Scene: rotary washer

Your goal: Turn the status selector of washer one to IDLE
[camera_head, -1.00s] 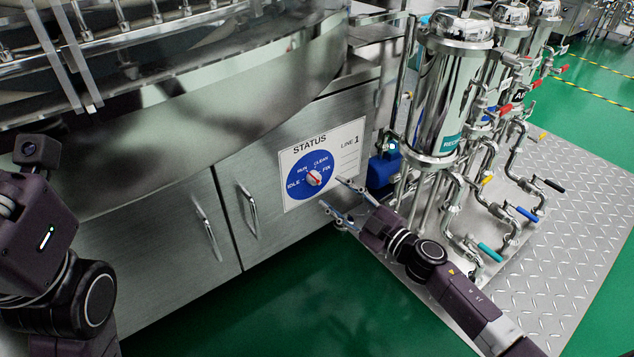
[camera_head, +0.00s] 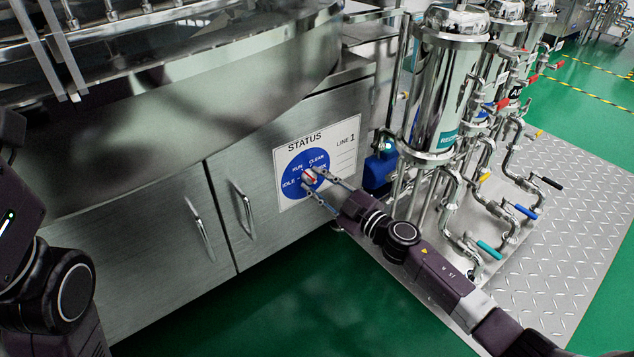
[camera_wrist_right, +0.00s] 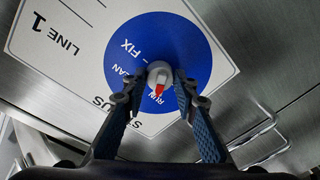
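IDLE is at the disc's left in the head view. My right gripper (camera_head: 305,182) is at the panel with its two fingers apart on either side of the knob. In the right wrist view the fingers (camera_wrist_right: 159,82) flank the knob closely; I cannot tell whether they touch it. My left gripper is out of view.
The white STATUS label plate (camera_head: 345,160) reads LINE 1. Cabinet door handles (camera_head: 243,212) stick out left of it. Steel filter housings (camera_head: 440,85) with pipes and valves stand to the right, with a blue part (camera_head: 380,170) beside the panel. Green floor (camera_head: 290,300) is clear in front.

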